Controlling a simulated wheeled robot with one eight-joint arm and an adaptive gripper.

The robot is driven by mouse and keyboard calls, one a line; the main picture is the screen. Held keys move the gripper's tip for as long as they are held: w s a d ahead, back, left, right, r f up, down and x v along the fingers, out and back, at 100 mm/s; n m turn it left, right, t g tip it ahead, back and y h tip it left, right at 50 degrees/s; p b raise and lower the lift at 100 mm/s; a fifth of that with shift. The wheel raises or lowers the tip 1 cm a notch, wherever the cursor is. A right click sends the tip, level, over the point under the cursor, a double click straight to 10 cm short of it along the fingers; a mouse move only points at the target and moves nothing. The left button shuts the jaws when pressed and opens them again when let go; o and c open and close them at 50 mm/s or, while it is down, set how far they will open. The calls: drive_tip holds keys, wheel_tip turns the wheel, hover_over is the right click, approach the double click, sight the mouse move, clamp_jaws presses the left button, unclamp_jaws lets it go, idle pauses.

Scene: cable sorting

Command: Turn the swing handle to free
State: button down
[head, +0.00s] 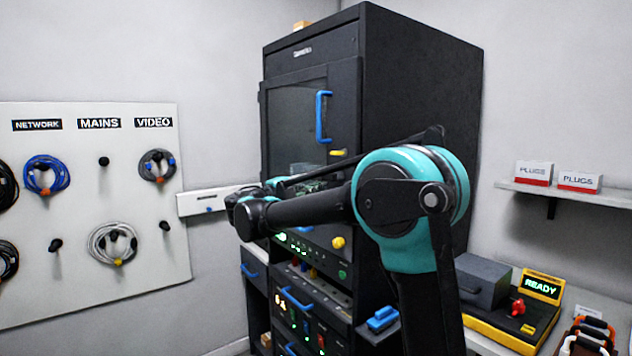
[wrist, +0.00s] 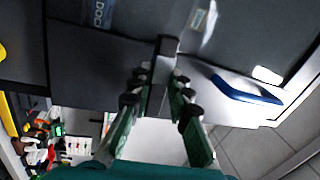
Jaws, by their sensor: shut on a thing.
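My gripper (wrist: 161,90) points at the dark cabinet front (wrist: 90,65) in the wrist view. Its two fingers are closed on either side of a narrow dark grey bar (wrist: 166,44), which looks like the swing handle. The bar runs nearly upright in that picture, its lower part between the fingers.
The door carries a blue pull handle (head: 323,117) with a small yellow piece (head: 338,152) below it. A white board (head: 100,195) with hung cables is at left. A side table at right holds a yellow-edged READY unit (head: 541,287). A shelf (head: 560,193) holds boxes.

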drive_tip(key=c, duration=1.4)
unclamp_jaws()
drive_tip(key=v, duration=1.2)
